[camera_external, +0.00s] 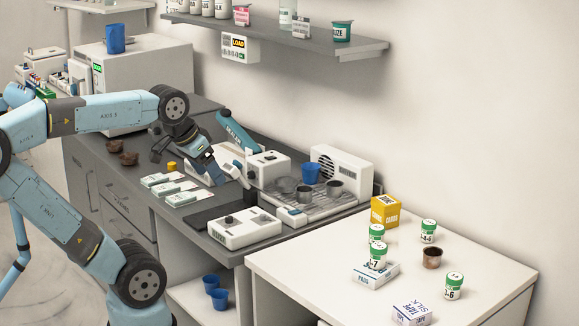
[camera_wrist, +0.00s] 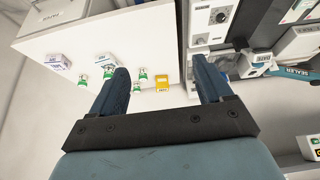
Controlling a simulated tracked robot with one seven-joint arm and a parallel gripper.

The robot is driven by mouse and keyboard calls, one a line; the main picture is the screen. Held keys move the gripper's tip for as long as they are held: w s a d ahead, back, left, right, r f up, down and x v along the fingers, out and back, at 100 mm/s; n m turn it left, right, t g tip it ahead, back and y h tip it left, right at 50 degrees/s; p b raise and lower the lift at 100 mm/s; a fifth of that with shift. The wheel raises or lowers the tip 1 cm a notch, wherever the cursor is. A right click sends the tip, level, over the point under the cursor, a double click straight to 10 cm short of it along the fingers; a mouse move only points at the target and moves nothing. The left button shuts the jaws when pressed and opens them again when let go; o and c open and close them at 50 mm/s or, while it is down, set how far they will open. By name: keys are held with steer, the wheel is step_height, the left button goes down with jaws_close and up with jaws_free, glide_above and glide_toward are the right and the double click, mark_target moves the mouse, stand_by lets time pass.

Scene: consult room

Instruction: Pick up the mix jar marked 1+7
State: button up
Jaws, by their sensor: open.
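Several white mix jars with green lids stand on the white table at right. The jar whose label shows a 7 (camera_external: 376,256) is upright at the small white pads box (camera_external: 377,275); I cannot tell if it is on or behind it. The rest of its mark is unclear. Another jar (camera_external: 376,233) stands just behind it, one marked 4-4 or similar (camera_external: 428,231) farther right, and one ending in 6 (camera_external: 454,286) in front. My gripper (camera_external: 212,172) is over the grey counter, well left of the jars. In the wrist view its fingers (camera_wrist: 160,65) are apart and empty.
A yellow box (camera_external: 386,211), a brown cup (camera_external: 432,258) and a tape box (camera_external: 412,314) share the white table (camera_external: 300,262). A blue cup (camera_external: 311,173) and metal cups stand on the rack beside my gripper. A shelf (camera_external: 275,38) hangs above.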

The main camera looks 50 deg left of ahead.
steer(key=w+d+f+n+h, duration=0.1)
steer(key=w+d+f+n, duration=0.3)
steer(key=w, duration=0.5)
steer(key=w+d+f+n, duration=0.2)
steer(key=w+d+f, duration=0.35)
steer(key=w, duration=0.35)
steer(key=w+d+f+n+h, duration=0.1)
steer(key=w+d+f+n, duration=0.4)
steer(key=w, duration=0.4)
step_height(320, 180, up, 16)
steer(key=n+t+h, duration=0.7)
steer(key=n+t, duration=0.3)
steer(key=n, duration=0.9)
glide_above(376, 237)
steer(key=s+a, duration=0.3)
steer(key=a, duration=0.1)
step_height(376, 237, down, 27)
steer(key=shift+s+r, duration=0.1)
steer(key=shift+w+d+f, duration=0.3)
steer(key=shift+w+d, duration=0.1)
steer(key=shift+w, duration=0.25)
steer(key=shift+x, duration=3)
